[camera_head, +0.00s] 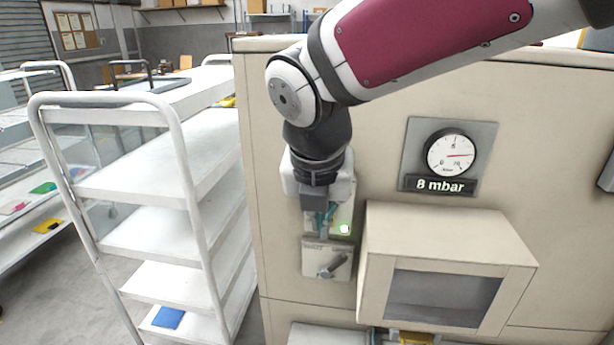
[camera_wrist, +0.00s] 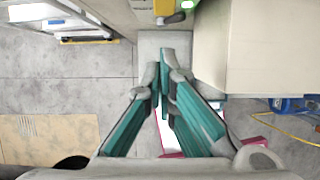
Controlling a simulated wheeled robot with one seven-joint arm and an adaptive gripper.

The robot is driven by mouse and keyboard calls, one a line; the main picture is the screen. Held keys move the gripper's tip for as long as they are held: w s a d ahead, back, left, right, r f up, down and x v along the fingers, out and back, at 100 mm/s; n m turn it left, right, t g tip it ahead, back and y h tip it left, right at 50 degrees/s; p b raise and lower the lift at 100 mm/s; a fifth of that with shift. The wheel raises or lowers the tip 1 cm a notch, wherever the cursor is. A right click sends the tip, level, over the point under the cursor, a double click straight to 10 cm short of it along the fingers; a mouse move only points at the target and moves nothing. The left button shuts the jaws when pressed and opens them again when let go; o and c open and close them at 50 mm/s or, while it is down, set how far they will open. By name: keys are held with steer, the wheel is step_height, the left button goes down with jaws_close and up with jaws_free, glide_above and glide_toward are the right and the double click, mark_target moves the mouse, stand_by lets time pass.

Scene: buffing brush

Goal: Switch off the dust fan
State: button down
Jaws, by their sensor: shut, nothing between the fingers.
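A switch panel with a lit green lamp (camera_head: 344,229) is on the front of the beige cabinet (camera_head: 400,90), partly hidden behind my gripper. My gripper (camera_head: 322,234) points down just in front of it, with its teal fingers together and empty. I cannot tell whether the fingertips touch the panel. Below is a light plate with a dark slanted lever (camera_head: 333,265); its label is too small to read. In the wrist view my gripper (camera_wrist: 165,62) has its fingertips together, and a green lamp (camera_wrist: 187,4) shows at the top edge.
A round pressure gauge (camera_head: 450,155) above an "8 mbar" label is to the right. A protruding beige box (camera_head: 440,235) with a dark window stands close to the right of my gripper. A white shelf trolley (camera_head: 165,185) is at the left.

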steer(key=w+d+f, duration=0.1)
steer(key=w+f, duration=0.3)
steer(key=shift+w, duration=0.25)
steer(key=shift+f, duration=0.1)
steer(key=shift+w+f, duration=0.3)
steer(key=shift+r, duration=0.15)
steer(key=shift+r+p, duration=0.55)
steer(key=shift+r, duration=0.1)
